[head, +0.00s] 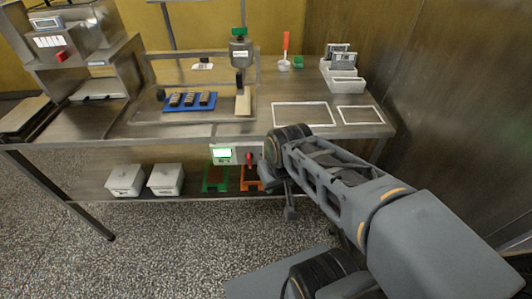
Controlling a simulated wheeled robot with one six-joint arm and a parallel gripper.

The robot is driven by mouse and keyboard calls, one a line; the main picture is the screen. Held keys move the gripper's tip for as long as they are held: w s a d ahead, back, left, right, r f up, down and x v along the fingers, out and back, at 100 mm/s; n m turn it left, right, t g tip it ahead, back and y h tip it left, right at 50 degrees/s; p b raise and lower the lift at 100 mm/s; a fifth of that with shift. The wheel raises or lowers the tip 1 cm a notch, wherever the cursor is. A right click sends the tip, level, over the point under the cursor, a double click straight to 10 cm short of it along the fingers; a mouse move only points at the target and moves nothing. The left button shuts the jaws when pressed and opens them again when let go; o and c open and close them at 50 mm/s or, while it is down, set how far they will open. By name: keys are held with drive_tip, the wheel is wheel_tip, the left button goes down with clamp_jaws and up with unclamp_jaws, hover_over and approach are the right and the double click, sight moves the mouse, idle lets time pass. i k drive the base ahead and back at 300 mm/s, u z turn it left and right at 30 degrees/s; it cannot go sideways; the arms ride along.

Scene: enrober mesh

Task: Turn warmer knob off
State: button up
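Another red knob or button (61,56) is on the steel machine (78,27) at the far left; no readable label tells which is the warmer's. My gripper (290,214) hangs below and right of the panel, in front of the lower shelf, apart from the red knob. It is small and dark, and its fingers cannot be made out. My forearm stands just right of the panel.
On the table (220,128) are a blue tray (168,108) with dark bars, a dispenser (241,53), a red-handled tool (286,44) and a white bin (345,85). White lidded boxes (125,180) stand on the lower shelf. A wall (450,90) closes the right. The floor at left is clear.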

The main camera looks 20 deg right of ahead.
sight(249, 156)
drive_tip(key=z, duration=0.3)
drive_tip(key=k, duration=0.45)
drive_tip(key=u, duration=2.1)
